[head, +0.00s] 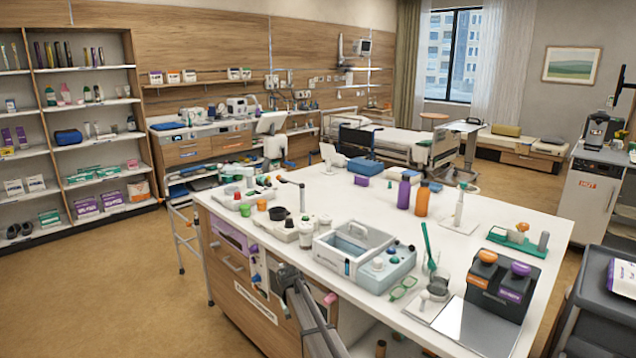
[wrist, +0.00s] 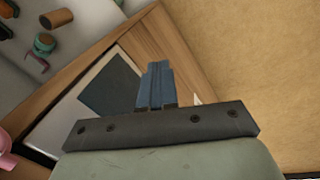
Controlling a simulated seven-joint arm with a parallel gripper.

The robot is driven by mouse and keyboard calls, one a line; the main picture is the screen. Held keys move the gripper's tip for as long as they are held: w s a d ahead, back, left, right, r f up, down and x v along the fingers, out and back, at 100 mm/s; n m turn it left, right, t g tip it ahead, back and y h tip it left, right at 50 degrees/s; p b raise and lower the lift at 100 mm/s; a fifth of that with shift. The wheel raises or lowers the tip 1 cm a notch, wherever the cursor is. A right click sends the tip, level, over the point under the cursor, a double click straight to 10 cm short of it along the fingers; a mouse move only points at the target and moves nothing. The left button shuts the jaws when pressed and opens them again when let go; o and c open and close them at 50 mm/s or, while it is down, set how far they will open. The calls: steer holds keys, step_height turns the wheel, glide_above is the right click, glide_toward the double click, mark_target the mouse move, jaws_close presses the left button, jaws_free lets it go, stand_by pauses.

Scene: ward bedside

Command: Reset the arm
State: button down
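My gripper (wrist: 156,72) shows in the wrist view, with its two blue-grey fingers side by side and pressed together. Nothing shows between the fingers. They point over a wooden cabinet panel (wrist: 165,45) with a dark rectangle (wrist: 110,88) on a pale surface beside it. No contact with these shows. In the head view I cannot clearly make out the gripper's fingers.
The white-topped island (head: 500,212) is crowded with a grey-blue bath unit (head: 345,252), bottles (head: 422,199), orange- and purple-capped dispensers (head: 487,257) and a green stand (head: 518,240). Brown floor (head: 110,270) is open on the left. A pink object (wrist: 6,155) edges into the wrist view.

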steer(key=s+d+f+m+g+y, duration=0.1)
steer(key=s+d+f+m+g, duration=0.3)
steer(key=s+f, duration=1.1)
steer(key=s+d+f+m+y, duration=0.15)
steer(key=s+d+f, duration=0.35)
steer(key=s+f, duration=1)
steer(key=s+d+g, duration=0.1)
steer(key=s+d, duration=0.3)
steer(key=s, duration=0.6)
steer(key=s+d+r+n+g, duration=0.1)
steer(key=s+d, duration=0.4)
steer(key=s, duration=0.6)
steer(key=s+d+r+g, duration=0.1)
steer(key=s+d, duration=0.3)
steer(key=s, duration=0.6)
steer(key=shift+s+d+r+g, duration=0.25)
steer(key=shift+s+d+g, duration=0.1)
steer(key=shift+d+g, duration=0.05)
steer(key=shift+n+h, duration=0.25)
